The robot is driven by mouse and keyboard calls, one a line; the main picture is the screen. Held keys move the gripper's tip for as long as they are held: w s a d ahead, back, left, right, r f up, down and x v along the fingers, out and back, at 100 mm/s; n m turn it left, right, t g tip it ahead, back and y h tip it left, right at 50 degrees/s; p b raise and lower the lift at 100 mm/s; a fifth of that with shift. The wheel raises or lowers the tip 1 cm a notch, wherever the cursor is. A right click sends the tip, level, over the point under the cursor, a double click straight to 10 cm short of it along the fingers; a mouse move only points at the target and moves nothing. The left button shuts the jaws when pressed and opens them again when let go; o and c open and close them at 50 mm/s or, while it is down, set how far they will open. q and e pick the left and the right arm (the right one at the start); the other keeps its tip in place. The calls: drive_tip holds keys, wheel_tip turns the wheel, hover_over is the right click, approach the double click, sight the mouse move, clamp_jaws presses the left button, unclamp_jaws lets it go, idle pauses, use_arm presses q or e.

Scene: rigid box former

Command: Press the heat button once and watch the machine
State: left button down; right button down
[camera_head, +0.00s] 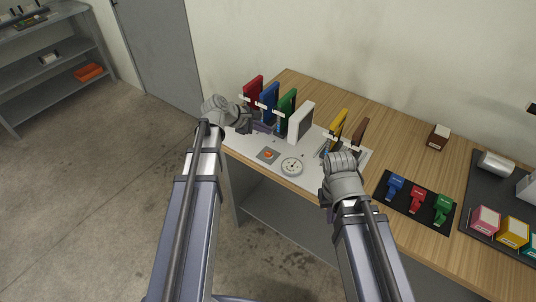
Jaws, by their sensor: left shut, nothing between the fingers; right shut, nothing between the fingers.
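The machine is a white base plate (312,179) on the wooden table, with upright coloured panels on it. A small grey box with an orange-red button (268,154) sits near the plate's front edge; I take this as the heat button, as its label is too small to read. A round white dial (291,167) is just right of it; its reading is not legible. My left gripper (264,128) is shut and empty, behind the button near the blue and green panels. My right gripper (325,149) is shut and empty, right of the dial near the yellow panel.
Red (253,92), blue (269,98), green (286,105), white (301,122), yellow (338,124) and brown (358,134) panels stand along the plate. A black mat (408,207) with coloured clamp-like pieces and a dark tray (477,224) with boxes lie at right.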

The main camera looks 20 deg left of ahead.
sight(265, 154)
use_arm(q)
drive_tip(key=shift+a, duration=0.1)
idle(0.3)
wheel_tip(265, 154, down, 9)
drive_tip(key=b, duration=0.8)
drive_tip(key=shift+r+b, duration=0.1)
drive_tip(key=shift+b, duration=0.3)
idle(1.4)
drive_tip(key=shift+f+b, duration=0.4)
drive_tip(key=shift+f+b, duration=0.4)
drive_tip(key=shift+b, duration=0.05)
idle(0.6)
drive_tip(key=shift+r, duration=0.1)
drive_tip(key=shift+r+p, duration=0.75)
drive_tip(key=shift+p, duration=0.1)
drive_tip(key=shift+r, duration=0.1)
